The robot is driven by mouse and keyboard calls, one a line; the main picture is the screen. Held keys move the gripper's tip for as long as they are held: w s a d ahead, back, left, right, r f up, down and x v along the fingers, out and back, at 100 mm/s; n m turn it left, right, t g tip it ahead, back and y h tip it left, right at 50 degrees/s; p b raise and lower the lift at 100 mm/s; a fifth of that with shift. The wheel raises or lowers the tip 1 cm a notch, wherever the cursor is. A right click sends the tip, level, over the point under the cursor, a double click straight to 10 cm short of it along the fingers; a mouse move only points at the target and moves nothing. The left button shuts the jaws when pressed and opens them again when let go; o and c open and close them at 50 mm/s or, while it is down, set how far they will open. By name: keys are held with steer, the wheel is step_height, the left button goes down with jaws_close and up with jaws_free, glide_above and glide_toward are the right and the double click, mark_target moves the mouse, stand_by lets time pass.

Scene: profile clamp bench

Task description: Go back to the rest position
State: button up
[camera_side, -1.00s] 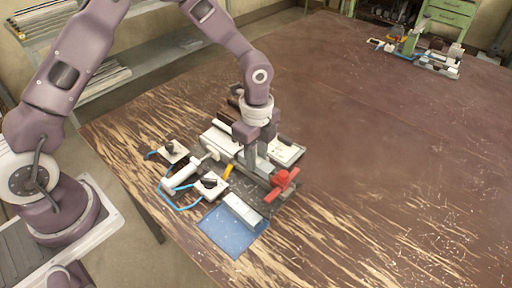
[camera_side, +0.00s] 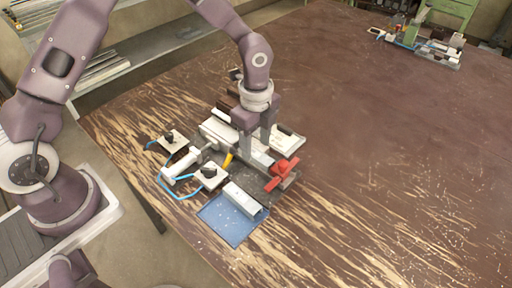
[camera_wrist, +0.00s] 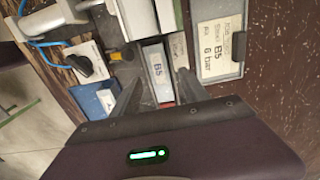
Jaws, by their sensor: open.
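My gripper (camera_side: 256,148) is open, with its fingers pointing down over the clamp fixture (camera_side: 220,130) on the bench. In the wrist view its two fingers (camera_wrist: 160,88) are spread, with a light block labelled B5 (camera_wrist: 155,70) showing between and beyond them. I see nothing held. Whether the fingertips touch the fixture is hard to tell.
A blue tray (camera_side: 225,225) bears a light profile piece (camera_side: 243,200) in front of the fixture. Switch boxes (camera_side: 210,177) and a blue hose (camera_side: 165,190) lie to the left. A labelled plate (camera_wrist: 217,45) shows in the wrist view.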

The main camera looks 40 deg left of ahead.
step_height(320, 180, up, 5)
steer(key=shift+f, duration=0.1)
steer(key=s+a+r+n+t+y, duration=0.1)
steer(key=s+a+r+n, duration=0.25)
steer(key=r, duration=0.35)
steer(key=s+a+r+n+t, duration=0.1)
steer(key=s+a+r+n, duration=0.2)
steer(key=r, duration=0.4)
steer(key=s+r+n+t, duration=0.1)
steer(key=s+r+n, duration=0.1)
steer(key=s+n, duration=0.3)
steer(key=s+a+r+n+t+h, duration=0.1)
steer(key=s+n, duration=0.5)
steer(key=s, duration=0.6)
step_height(320, 180, up, 2)
steer(key=shift+s+r+t, duration=0.1)
steer(key=shift+s+t, duration=0.25)
steer(key=shift+t, duration=0.45)
